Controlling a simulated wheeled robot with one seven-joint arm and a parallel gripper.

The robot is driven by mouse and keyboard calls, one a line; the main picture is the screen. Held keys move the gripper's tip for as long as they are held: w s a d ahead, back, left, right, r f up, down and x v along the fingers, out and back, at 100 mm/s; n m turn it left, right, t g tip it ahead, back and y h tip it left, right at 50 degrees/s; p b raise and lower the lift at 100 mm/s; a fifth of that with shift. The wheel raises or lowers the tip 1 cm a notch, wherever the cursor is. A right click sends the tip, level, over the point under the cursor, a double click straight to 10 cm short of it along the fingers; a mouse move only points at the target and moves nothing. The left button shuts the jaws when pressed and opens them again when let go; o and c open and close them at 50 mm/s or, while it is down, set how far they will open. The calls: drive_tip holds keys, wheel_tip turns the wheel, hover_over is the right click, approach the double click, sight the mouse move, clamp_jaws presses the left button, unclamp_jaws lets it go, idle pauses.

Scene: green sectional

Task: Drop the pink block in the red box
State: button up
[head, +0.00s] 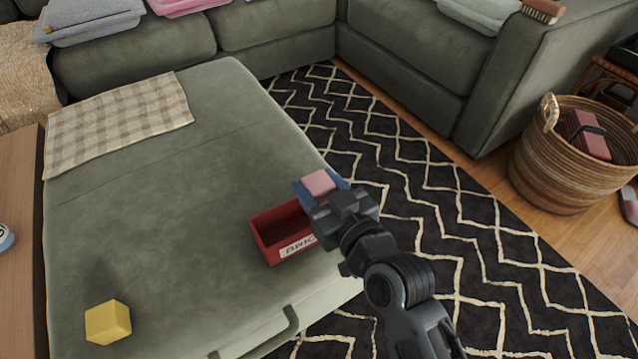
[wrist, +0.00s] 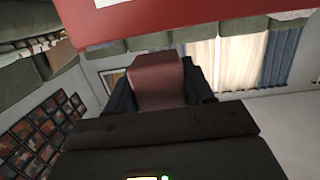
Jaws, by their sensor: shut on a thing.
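The pink block (head: 319,183) is held between the blue fingertips of my gripper (head: 322,189) in the head view. The block (wrist: 157,82) also shows between the dark fingers of my gripper (wrist: 160,90) in the wrist view. The red box (wrist: 105,25) fills the top of the wrist view. My gripper hides the box's right end.
A yellow block (head: 108,322) sits at the ottoman's (head: 160,220) front left. A checkered cloth (head: 118,122) lies at its back left. A wicker basket (head: 560,165) holding a reddish item stands on the floor at right. The ottoman's middle is clear.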

drive_tip(key=shift+f+b, duration=1.65)
drive_tip(key=shift+f, duration=0.15)
drive_tip(key=o, duration=1.1)
drive_tip(key=p+v, duration=0.1)
drive_tip(key=v, duration=0.6)
drive_tip(key=shift+s+d, duration=0.25)
drive_tip(key=shift+s, duration=0.05)
